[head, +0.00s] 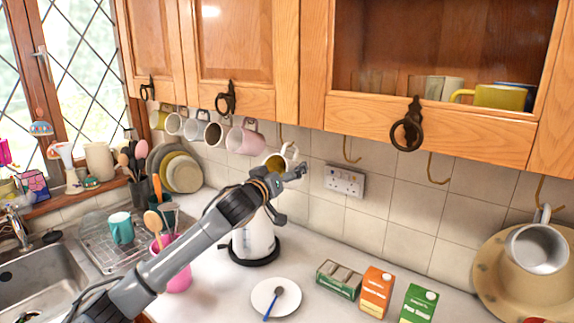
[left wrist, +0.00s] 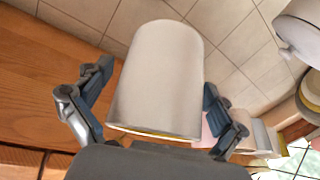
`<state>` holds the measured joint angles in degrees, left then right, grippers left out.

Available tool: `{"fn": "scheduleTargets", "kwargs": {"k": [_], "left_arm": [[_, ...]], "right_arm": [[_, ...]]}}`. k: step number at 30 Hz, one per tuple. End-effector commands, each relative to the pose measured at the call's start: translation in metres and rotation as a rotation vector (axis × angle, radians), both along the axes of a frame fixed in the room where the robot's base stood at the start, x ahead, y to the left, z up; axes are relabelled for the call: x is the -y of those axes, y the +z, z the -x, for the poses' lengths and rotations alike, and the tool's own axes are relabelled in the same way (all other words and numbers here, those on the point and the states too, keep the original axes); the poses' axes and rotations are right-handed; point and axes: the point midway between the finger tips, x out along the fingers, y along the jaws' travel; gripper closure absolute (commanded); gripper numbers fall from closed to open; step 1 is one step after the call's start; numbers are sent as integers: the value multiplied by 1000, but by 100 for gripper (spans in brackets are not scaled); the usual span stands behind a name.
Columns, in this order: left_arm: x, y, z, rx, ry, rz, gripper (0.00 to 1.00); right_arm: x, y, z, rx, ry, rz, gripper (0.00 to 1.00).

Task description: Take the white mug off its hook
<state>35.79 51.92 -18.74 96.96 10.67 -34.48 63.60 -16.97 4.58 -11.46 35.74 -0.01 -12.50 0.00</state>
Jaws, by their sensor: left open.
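The white mug (head: 290,152), yellow inside, hangs below the cabinet in the head view, its handle up near a hook. Part of it is hidden behind my left gripper (head: 290,190). In the left wrist view the mug (left wrist: 160,80) fills the middle, its yellow-lined rim toward the palm. My left gripper (left wrist: 155,88) is open, with one finger on each side of the mug. I cannot tell whether either finger touches it. The handle and hook are hidden in the wrist view. My right gripper is not in view.
A pink mug (head: 243,140) and several others hang to the left. Empty hooks (head: 350,150) are to the right. A white kettle (head: 254,240) stands below the gripper. Cartons (head: 377,291) and a plate (head: 276,309) lie on the counter. A wall socket (head: 345,181) is beside the mug.

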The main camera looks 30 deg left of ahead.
Motion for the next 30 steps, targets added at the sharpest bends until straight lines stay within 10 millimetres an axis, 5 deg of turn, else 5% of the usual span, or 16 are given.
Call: {"fn": "scheduleTargets", "kwargs": {"k": [7, 17, 20, 30], "left_arm": [[0, -1, -2, 0, -1, 0, 4], [0, 0, -2, 0, -1, -1, 70], [0, 1, -2, 3, -1, -1, 81], [0, 11, -2, 6, -1, -1, 82]], "right_arm": [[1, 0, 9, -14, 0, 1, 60], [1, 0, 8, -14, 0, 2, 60], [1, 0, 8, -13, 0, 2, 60], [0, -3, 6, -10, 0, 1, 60]]}}
